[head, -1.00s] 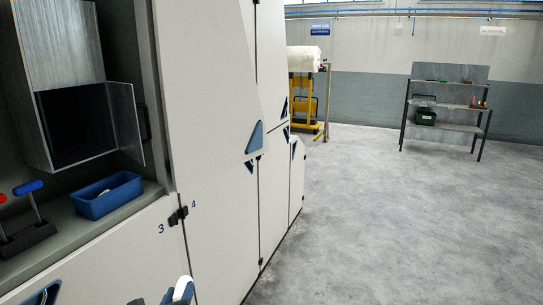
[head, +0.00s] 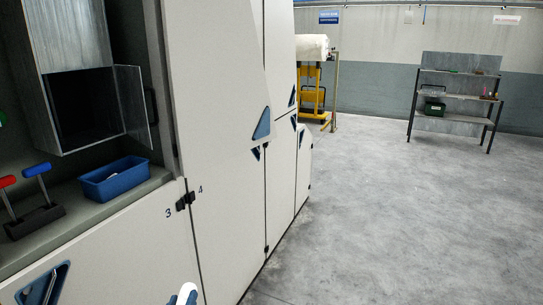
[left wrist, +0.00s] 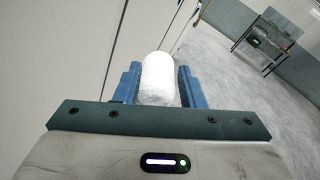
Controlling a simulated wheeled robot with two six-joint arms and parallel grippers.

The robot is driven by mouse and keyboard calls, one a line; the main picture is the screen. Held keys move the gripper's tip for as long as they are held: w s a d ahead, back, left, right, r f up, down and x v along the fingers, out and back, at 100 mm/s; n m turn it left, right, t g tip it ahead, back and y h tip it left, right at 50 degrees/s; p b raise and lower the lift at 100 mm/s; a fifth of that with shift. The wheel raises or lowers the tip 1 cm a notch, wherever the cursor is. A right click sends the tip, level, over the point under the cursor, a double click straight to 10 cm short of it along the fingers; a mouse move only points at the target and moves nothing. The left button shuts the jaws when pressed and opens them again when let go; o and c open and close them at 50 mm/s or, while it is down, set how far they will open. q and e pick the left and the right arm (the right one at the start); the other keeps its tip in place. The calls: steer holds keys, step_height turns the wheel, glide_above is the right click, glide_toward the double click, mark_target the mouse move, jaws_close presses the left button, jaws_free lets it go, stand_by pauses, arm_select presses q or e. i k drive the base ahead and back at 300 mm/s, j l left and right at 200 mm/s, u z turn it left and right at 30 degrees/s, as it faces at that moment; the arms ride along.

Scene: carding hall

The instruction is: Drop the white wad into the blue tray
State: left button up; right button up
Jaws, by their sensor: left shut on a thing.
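The blue tray (head: 118,188) stands on the grey-green ledge at the left, below the open metal box, with a small pale patch visible inside. The white wad (left wrist: 158,80) is a rounded white roll between the two blue fingers of my left gripper (left wrist: 158,90), which is shut on it. In the head view only the tip of my left gripper (head: 184,295) shows at the bottom edge, below and to the right of the tray, in front of the pale cabinet panels. My right gripper is not in view.
A metal box (head: 85,110) with its door open hangs above the ledge. Red and blue levers (head: 38,180) stand left of the tray. Pale cabinet doors (head: 215,130) run along the left. A shelf rack (head: 455,100) stands far right; the floor between is clear.

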mark_target(128, 184)
steer(key=i+l+u, duration=0.1)
steer(key=u, duration=0.35)
steer(key=i+l+u, duration=0.15)
steer(key=u, duration=0.25)
steer(key=i+l+u, duration=0.1)
steer(key=l+u, duration=0.15)
steer(key=u, duration=0.2)
